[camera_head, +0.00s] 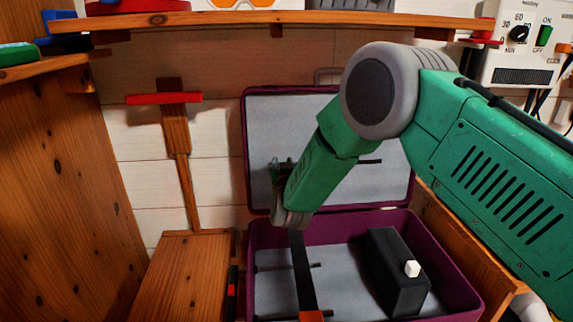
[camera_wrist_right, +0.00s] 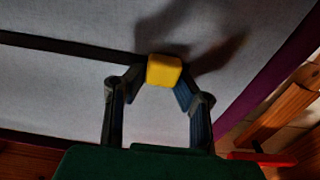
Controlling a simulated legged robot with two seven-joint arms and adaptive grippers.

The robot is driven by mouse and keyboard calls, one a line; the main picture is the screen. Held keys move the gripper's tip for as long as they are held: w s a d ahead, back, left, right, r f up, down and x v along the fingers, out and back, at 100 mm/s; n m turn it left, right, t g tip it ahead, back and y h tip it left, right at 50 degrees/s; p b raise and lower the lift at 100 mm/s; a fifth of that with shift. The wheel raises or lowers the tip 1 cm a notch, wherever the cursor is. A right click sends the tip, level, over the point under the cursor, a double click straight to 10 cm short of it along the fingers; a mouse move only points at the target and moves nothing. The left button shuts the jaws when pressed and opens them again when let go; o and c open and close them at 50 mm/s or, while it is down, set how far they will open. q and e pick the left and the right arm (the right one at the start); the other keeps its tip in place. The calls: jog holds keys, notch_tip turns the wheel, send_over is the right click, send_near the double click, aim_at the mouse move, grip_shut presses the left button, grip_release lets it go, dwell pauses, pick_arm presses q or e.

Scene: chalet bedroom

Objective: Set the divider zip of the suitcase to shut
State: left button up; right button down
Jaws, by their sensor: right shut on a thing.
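The purple suitcase (camera_head: 461,270) stands open, its lid upright at the back with a grey lining (camera_head: 290,115). A dark zip track (camera_head: 371,161) crosses the lining and shows right of my arm. In the wrist view the zip track (camera_wrist_right: 60,45) runs left from a yellow pull (camera_wrist_right: 163,70). My right gripper (camera_wrist_right: 161,82) is shut on this yellow pull, close to the lining. In the head view the right gripper (camera_head: 280,182) is at the lid's left part; my wrist hides the pull. My left gripper is not in view.
The suitcase base holds a black box (camera_head: 397,272) with a white knob and a dark strap (camera_head: 301,268) with an orange end. A wooden stand with a red bar (camera_head: 164,97) is at the left. A shelf (camera_head: 230,20) runs above the lid.

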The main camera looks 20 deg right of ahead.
jog(key=shift+s+a+f, duration=0.1)
jog(key=shift+a+f, duration=0.15)
jog(key=shift+f, duration=0.05)
jog(key=c, duration=1.4)
grip_release()
jog(key=shift+o, duration=0.6)
jog(key=shift+a+r, duration=0.1)
jog(key=shift+r, duration=0.05)
jog(key=v, duration=1.1)
jog(key=shift+s, duration=0.35)
jog(key=shift+a, duration=0.1)
